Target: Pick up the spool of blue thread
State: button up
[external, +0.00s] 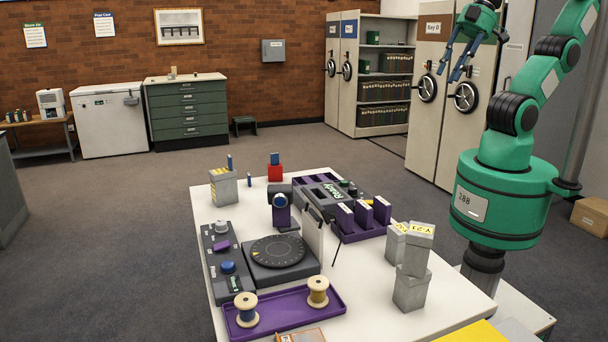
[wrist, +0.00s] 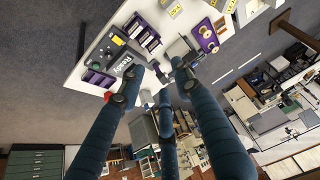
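The spool of blue thread (external: 246,309) stands upright on the left part of a purple tray (external: 289,318), at the near edge of the white table. A second spool with yellow-tan thread (external: 318,291) stands on the same tray to its right. My gripper (external: 449,74) is high in the air at the upper right of the external view, far from the spools. Its fingers are spread and empty. In the wrist view my gripper's dark blue fingers (wrist: 158,80) are spread apart. The purple tray (wrist: 207,36) shows small there; which spool is blue cannot be told.
The white table (external: 345,295) holds a black turntable (external: 279,252), a control panel (external: 229,265) and a purple rack of boxes (external: 362,222). Stacked grey boxes (external: 411,285) stand at the right edge. An upright panel (external: 313,228) rises behind the turntable.

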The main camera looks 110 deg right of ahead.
jog(key=o, duration=0.6)
jog(key=shift+o, duration=0.2)
jog(key=w+a+f+m+g+y, duration=0.15)
jog(key=w+m, duration=0.25)
jog(key=w, duration=0.8)
jog(key=w+a+m, duration=0.3)
jog(key=w, duration=0.8)
jog(key=w+a+m+g+y, duration=0.15)
jog(key=w+m, duration=0.25)
jog(key=w, duration=0.8)
jog(key=w+a+f+m, duration=0.2)
jog(key=w+f+m, duration=0.2)
jog(key=w+f, duration=0.5)
jog(key=w+a+f+m+b, duration=0.1)
jog(key=w+a+f+m, duration=0.1)
jog(key=w+f, duration=0.7)
jog(key=w+a+f+m+y, duration=0.1)
jog(key=w+f+m, duration=0.4)
jog(key=w+f, duration=0.5)
notch_tip(320, 180, down, 4)
jog(key=shift+a+r+m+g, duration=0.1)
jog(key=shift+a+m+g, duration=0.25)
jog(key=shift+a, duration=0.55)
